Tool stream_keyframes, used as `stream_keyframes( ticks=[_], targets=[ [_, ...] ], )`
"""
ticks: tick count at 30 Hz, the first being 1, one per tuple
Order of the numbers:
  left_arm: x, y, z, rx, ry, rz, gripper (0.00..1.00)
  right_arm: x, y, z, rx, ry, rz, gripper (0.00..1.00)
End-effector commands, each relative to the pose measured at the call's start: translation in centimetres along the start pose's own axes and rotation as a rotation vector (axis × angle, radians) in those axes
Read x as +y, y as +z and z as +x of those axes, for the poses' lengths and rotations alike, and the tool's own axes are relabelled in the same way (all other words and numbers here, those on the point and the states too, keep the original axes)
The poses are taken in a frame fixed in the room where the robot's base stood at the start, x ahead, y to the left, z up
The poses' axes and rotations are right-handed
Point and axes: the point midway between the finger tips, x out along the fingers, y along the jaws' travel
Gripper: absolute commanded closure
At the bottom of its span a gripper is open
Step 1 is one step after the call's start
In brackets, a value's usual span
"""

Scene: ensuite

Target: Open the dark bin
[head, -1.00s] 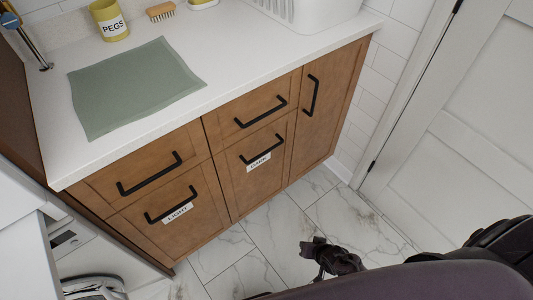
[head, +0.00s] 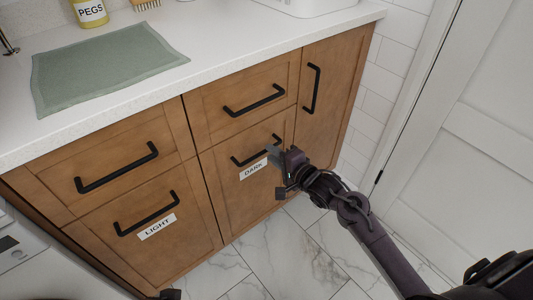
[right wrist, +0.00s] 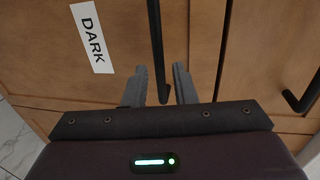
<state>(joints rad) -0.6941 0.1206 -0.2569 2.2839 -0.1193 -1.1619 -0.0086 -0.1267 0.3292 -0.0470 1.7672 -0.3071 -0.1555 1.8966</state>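The dark bin (head: 231,200) is a brown wooden front low in the cabinet, flush with its neighbours. It has a white label reading DARK (head: 253,169) and a black bar handle (head: 243,161). My right gripper (head: 279,168) is at the right end of this handle. In the right wrist view the handle (right wrist: 156,45) runs between the two grey fingers (right wrist: 160,85), with a gap on each side, so the gripper is open around it. Contact cannot be told. A dark piece at the bottom edge of the head view may be my left gripper (head: 168,294); its fingers are not visible.
The bin labelled LIGHT (head: 160,255) is to the left. Drawers with black handles sit above, and a tall door (head: 325,100) is to the right. The countertop (head: 235,40) holds a green cloth (head: 105,62) and a PEGS pot (head: 90,12). Marble floor (head: 285,255) lies clear in front.

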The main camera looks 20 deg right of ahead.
Motion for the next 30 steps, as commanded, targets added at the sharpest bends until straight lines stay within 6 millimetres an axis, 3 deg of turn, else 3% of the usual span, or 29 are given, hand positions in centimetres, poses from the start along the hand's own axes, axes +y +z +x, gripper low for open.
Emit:
stream_keyframes(
  ticks=[6, 17, 24, 30],
  targets=[
    [0.8, -0.5, 0.6, 0.056, 0.017, 0.013, 0.03, 0.2, 0.0, 2.9, 0.000, 0.000, -0.001, 0.75],
    [1.0, -0.8, 0.6, 0.075, 0.022, 0.016, 0.03, 0.1, 0.0, 3.6, 0.001, 0.002, -0.002, 0.75],
    [1.0, -0.8, 0.6, 0.075, 0.022, 0.017, 0.03, 0.1, 0.0, 3.6, 0.001, 0.002, -0.002, 1.00],
    [1.0, -0.8, 0.6, 0.074, 0.022, 0.016, 0.03, 0.1, 0.0, 3.6, 0.001, 0.002, -0.002, 1.00]
  ],
)
